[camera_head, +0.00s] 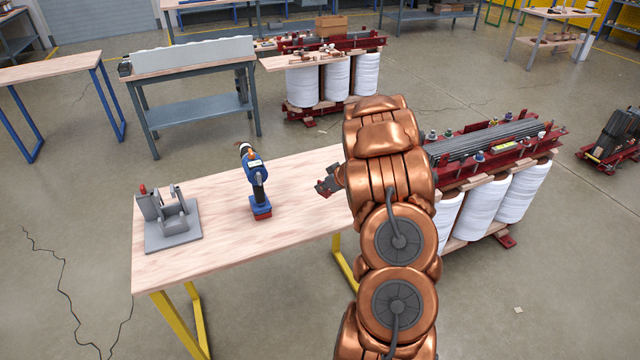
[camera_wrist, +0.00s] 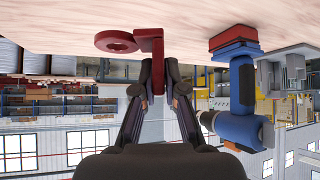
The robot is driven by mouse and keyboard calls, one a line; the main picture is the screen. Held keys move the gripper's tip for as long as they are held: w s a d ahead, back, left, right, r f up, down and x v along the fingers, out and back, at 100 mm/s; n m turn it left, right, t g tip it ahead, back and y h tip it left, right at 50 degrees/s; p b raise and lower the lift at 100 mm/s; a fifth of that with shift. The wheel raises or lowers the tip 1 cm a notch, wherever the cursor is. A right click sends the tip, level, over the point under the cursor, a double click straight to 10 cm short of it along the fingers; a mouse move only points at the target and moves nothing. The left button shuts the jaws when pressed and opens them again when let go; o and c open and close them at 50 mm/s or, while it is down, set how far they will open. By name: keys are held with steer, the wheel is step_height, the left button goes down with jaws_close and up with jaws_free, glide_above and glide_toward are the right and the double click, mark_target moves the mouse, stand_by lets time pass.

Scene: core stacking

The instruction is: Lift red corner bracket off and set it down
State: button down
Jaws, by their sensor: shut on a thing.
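The red corner bracket (camera_wrist: 150,45) shows in the wrist view, which is upside down. It has a flat plate and a ring-shaped end pointing left. My gripper (camera_wrist: 158,76) is shut on the bracket's plate, which sits between the fingertips. The bracket appears against or close over the wooden tabletop; I cannot tell whether it touches. In the head view my gripper (camera_head: 329,182) is at the table's right end, partly hidden by my copper-coloured arm.
A blue cordless drill (camera_head: 254,180) stands upright mid-table (camera_head: 200,255). A grey fixture (camera_head: 170,220) with a red knob sits at the table's left end. A transformer core (camera_head: 485,145) with white coils stands just right of my arm. Bare tabletop lies between drill and fixture.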

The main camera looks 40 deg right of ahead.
steer(key=shift+s+d+f, duration=0.1)
steer(key=shift+d+f, duration=0.15)
steer(key=shift+d, duration=0.25)
steer(key=f+b, duration=0.2)
steer(key=shift+a+b, duration=0.15)
steer(key=shift+b, duration=0.15)
step_height(320, 180, down, 4)
steer(key=b, duration=0.6)
steer(key=shift+f, duration=0.25)
steer(key=c, duration=1.2)
jaws_free()
steer(key=shift+o, duration=0.2)
steer(key=shift+r, duration=0.1)
steer(key=v, duration=1.2)
